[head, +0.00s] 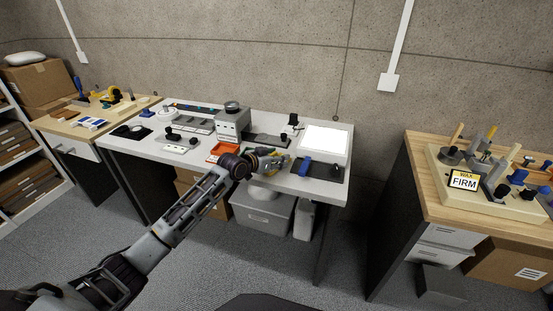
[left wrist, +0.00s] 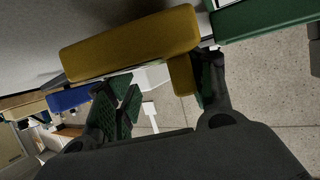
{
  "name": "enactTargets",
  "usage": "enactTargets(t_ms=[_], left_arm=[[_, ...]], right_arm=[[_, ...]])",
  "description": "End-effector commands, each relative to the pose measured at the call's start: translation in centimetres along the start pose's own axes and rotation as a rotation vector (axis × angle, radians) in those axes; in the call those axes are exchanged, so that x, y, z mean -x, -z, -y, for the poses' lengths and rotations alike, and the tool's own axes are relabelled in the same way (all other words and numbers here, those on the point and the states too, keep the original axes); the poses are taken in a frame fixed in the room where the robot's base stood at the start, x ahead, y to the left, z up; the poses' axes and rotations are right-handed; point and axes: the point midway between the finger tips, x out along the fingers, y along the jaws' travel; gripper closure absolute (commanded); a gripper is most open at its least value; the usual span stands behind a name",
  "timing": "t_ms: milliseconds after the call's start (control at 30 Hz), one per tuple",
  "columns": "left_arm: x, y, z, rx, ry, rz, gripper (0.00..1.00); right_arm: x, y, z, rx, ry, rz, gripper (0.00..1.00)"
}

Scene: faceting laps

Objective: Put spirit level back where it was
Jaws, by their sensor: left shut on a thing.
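My left gripper (head: 272,165) is over the front edge of the white-topped table, right of the orange tray (head: 222,152). In the left wrist view, a yellow bar (left wrist: 135,43) with a smaller yellow block under one end lies at the fingers of the left gripper (left wrist: 165,92). The yellow block touches or nearly touches the right finger. The left gripper is shut on this yellow thing, which may be the spirit level; no vial shows. In the head view it is small and partly hidden by the gripper. My right gripper is not in view.
A blue block (head: 304,167) and a dark mat (head: 328,172) lie just right of the gripper. A white panel (head: 326,139) is behind them. A grey machine (head: 232,122) stands behind the orange tray. Wooden benches stand left (head: 62,122) and right (head: 419,178).

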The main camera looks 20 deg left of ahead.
Motion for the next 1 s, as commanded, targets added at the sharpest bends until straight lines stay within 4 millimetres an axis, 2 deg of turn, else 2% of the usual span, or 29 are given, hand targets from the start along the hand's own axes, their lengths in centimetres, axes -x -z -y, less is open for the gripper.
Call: enactTargets(t_ms=[333, 800, 833, 900, 1000], left_arm=[[-0.1, -0.2, 0.0, 0.0, 0.0, -0.001, 0.77], [-0.4, -1.0, 0.1, 0.0, 0.001, 0.0, 0.77], [-0.4, -1.0, 0.0, 0.0, 0.001, 0.001, 0.45], [-0.4, -1.0, 0.0, 0.0, 0.0, 0.001, 0.38], [-0.4, -1.0, 0.1, 0.0, 0.001, 0.001, 0.38]], right_arm=[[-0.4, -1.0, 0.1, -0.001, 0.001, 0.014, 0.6], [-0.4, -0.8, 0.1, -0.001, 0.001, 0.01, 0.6], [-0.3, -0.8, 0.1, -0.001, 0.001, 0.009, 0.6], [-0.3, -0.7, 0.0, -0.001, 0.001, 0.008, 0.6], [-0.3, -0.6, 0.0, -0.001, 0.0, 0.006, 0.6]])
